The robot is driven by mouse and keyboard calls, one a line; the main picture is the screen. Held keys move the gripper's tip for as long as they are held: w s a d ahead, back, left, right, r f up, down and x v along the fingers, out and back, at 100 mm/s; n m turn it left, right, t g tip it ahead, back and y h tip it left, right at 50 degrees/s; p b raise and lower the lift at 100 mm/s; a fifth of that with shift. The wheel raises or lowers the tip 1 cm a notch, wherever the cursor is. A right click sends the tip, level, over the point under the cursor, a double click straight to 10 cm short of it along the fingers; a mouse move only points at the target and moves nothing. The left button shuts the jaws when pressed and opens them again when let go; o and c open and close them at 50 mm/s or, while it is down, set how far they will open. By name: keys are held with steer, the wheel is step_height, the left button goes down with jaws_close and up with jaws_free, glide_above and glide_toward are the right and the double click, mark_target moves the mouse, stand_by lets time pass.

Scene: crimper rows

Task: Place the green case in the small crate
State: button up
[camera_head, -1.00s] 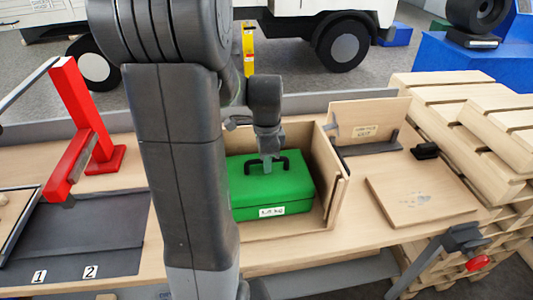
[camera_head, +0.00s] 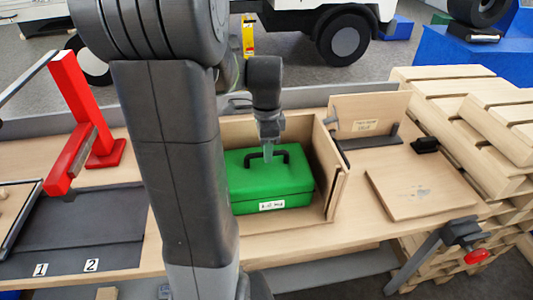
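The green case (camera_head: 270,186) stands upright inside the open-topped wooden crate (camera_head: 328,165), its black handle up and a white label on its front. My gripper (camera_head: 268,152) points down from above, its fingertips at the case's handle. Whether the fingers are open or closed around the handle is too small to tell. My arm hides the crate's left side and part of the case's left edge.
A red lever press (camera_head: 85,110) stands at the left beside a dark mat (camera_head: 85,240) with number tags. A wooden board (camera_head: 420,188) and an upright panel (camera_head: 365,115) lie right of the crate. A vise (camera_head: 462,235) sits at the front edge; pallets (camera_head: 480,115) stand at the right.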

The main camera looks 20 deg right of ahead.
step_height(320, 180, up, 10)
steer(key=shift+f, duration=0.25)
